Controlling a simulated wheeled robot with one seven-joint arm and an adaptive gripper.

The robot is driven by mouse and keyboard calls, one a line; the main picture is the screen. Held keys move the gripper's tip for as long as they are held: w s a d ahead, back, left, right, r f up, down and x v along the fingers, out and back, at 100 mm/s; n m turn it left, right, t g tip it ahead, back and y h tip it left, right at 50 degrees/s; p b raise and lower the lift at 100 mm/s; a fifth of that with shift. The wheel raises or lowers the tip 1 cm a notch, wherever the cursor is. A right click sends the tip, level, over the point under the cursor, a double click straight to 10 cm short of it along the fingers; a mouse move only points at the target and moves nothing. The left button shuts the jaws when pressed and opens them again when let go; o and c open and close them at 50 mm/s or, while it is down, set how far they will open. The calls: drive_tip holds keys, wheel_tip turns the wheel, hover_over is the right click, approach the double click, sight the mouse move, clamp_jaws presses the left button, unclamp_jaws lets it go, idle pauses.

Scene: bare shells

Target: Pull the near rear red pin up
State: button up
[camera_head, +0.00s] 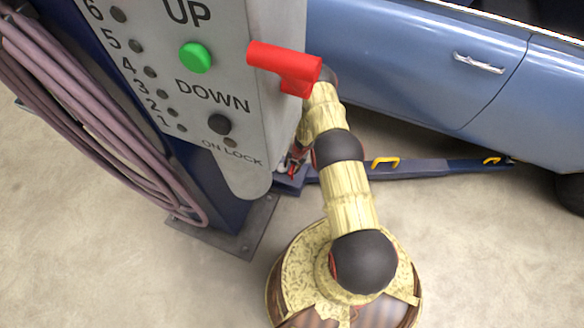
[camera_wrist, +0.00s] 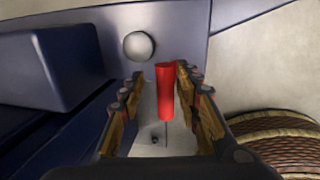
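The red pin (camera_wrist: 165,92) stands as a short red cylinder on a grey metal plate in the wrist view. My gripper (camera_wrist: 160,76) is open, with one finger on each side of the pin. A clear gap shows between the pin and the left finger. The right finger is very close to the pin, and I cannot tell whether it touches. In the head view my arm reaches down behind the control panel to the lift arm's inner end. My gripper there is mostly hidden; a small red spot shows near it, and I cannot tell whether it is the pin.
A grey control panel (camera_head: 228,110) with a red handle (camera_head: 280,66) and green button (camera_head: 196,57) stands close to my arm. A blue lift arm (camera_head: 430,170) runs under a blue car (camera_head: 410,60). Pink hoses (camera_head: 75,95) hang at left. The front floor is clear.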

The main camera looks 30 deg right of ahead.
drive_tip(key=shift+s+f, duration=0.1)
drive_tip(key=shift+s, duration=0.1)
drive_tip(key=shift+s+d+r, duration=0.1)
drive_tip(key=shift+r, duration=0.3)
drive_tip(key=v, duration=1.1)
